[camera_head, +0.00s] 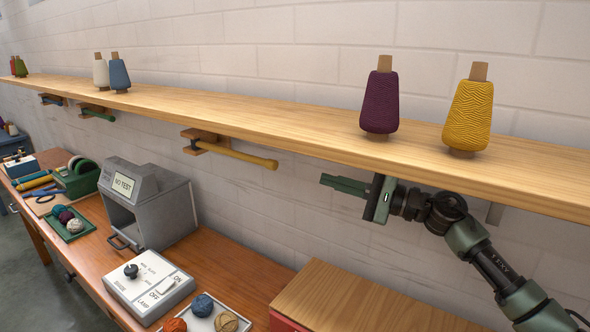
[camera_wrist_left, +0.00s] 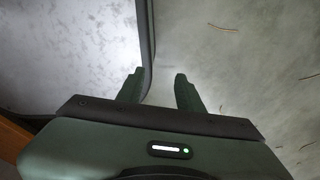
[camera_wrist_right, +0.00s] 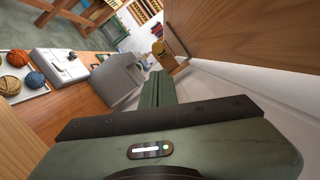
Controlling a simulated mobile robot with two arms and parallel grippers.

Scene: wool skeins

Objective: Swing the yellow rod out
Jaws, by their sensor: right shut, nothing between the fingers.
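The yellow rod (camera_head: 242,157) hangs under the front of the wooden shelf, held at its left end by a wooden bracket (camera_head: 200,141). It points right, roughly along the shelf, with its knobbed end toward my right gripper (camera_head: 323,180). That gripper is shut and empty below the shelf, a short gap right of the rod's free end. In the right wrist view, the rod's end (camera_wrist_right: 158,47) shows just beyond the closed fingers (camera_wrist_right: 158,75). My left gripper (camera_wrist_left: 158,74) is open and empty over the grey floor, outside the head view.
The shelf (camera_head: 300,125) runs just above my right gripper and carries purple (camera_head: 380,103) and yellow (camera_head: 468,113) yarn cones. A green rod (camera_head: 98,115) hangs farther left. Below stand a grey tester box (camera_head: 165,205), a switch box (camera_head: 150,283) and a wooden-topped box (camera_head: 350,300).

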